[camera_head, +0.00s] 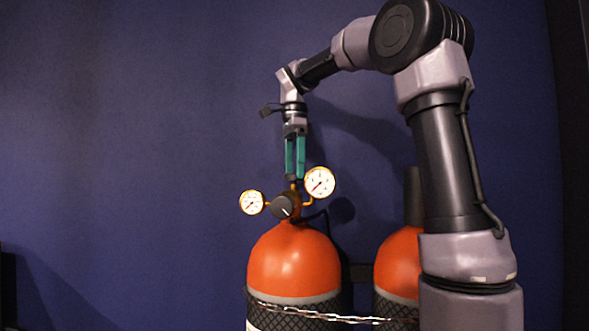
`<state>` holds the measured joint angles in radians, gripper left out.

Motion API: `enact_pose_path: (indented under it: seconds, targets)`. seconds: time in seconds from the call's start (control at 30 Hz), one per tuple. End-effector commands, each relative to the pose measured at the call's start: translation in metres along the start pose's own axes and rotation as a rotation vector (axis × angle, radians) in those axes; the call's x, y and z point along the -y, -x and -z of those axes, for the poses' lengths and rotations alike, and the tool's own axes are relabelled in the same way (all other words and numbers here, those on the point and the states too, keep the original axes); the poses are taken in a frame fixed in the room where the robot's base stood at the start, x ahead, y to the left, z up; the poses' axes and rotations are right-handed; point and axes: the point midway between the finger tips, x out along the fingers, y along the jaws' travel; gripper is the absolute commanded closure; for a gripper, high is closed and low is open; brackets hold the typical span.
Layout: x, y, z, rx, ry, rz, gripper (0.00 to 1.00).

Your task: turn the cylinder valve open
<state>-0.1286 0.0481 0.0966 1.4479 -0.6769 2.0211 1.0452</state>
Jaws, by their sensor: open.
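The cylinder valve, with a dark round knob (283,207) carrying a light mark, sits on top of the orange-shouldered cylinder (294,262) at the centre. A brass regulator with a left gauge (252,202) and a right gauge (320,183) is attached around it. My gripper (295,178) points straight down just above the regulator, between the two gauges. Its teal fingers are apart with a narrow gap. Its tips are close to the brass top of the valve; I cannot tell whether they touch it. The cylinder's lower part is out of view.
A second orange cylinder (398,262) stands to the right, partly hidden by my arm. A metal chain (320,315) runs across both cylinders. A dark blue wall (130,150) is behind. The space left of the gauges is clear.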

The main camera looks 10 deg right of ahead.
Motion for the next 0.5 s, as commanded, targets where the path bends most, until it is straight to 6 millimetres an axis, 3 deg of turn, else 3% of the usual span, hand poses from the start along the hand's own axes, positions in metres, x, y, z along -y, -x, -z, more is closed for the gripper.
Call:
enact_pose_path:
  seconds: [0.27,0.4,0.5]
  targets:
    - [0.0001,-0.0016,0.0001,0.0,0.001,0.0,0.03]
    - [0.0001,-0.0016,0.0001,0.0,0.001,0.0,0.57]
    - [0.0001,-0.0016,0.0001,-0.001,0.001,0.0,0.89]
